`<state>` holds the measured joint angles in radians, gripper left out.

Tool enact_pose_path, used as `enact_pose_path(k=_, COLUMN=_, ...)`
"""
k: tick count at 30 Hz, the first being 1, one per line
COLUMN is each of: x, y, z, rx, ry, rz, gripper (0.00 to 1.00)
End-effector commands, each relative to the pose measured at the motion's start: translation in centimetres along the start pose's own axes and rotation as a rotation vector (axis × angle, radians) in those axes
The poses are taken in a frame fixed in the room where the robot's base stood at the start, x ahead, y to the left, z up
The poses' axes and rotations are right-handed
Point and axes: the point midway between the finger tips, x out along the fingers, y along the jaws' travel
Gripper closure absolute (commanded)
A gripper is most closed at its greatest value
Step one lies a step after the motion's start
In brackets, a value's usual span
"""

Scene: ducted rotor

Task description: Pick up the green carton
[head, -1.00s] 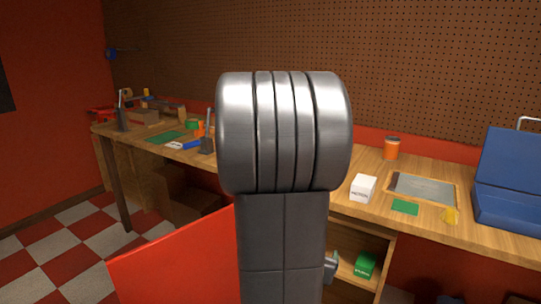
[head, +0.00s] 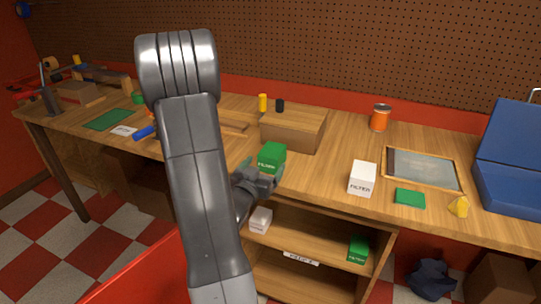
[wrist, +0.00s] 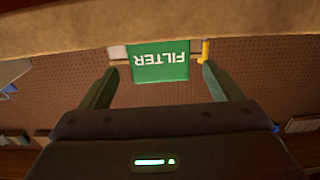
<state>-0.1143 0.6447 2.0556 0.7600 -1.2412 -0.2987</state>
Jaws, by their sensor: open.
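A green carton (head: 271,158) labelled FILTER stands upright on the workbench near its front edge. In the wrist view the green carton (wrist: 160,64) appears upside down, centred in the gap between my fingers. My gripper (head: 262,176) is open, at the bench's front edge just before the carton. In the wrist view my gripper (wrist: 158,80) has one finger on each side with visible gaps to the carton. I cannot tell whether the fingertips reach alongside it. A second green carton (head: 358,249) stands on the shelf under the bench.
A brown box (head: 291,135) stands behind the bench carton, with a yellow and a black item near it. A white FILTER carton (head: 362,178) stands to the right. A white carton (head: 260,219) is on the shelf. The bench's front edge (wrist: 80,38) crosses the wrist view's top.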

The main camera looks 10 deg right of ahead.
Motion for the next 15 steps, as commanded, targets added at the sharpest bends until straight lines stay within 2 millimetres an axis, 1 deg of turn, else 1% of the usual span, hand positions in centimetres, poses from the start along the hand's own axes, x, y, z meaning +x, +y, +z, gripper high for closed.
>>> enact_pose_path(k=1, x=0.9, y=0.0, z=-0.1, rx=0.001, ry=0.001, rz=0.002, gripper=0.15)
enact_pose_path(k=3, x=1.8, y=0.0, z=-0.1, rx=0.001, ry=0.0, rz=0.002, gripper=0.15)
enact_pose_path(k=8, x=2.8, y=0.0, z=0.0, rx=0.0, ry=0.0, rz=0.0, gripper=0.15)
enact_pose_path(k=11, x=3.8, y=0.0, z=0.0, rx=0.0, ry=0.0, rz=0.001, gripper=0.15)
enact_pose_path(k=15, x=6.0, y=0.1, z=0.1, rx=-0.001, ry=-0.001, rz=0.001, gripper=0.15)
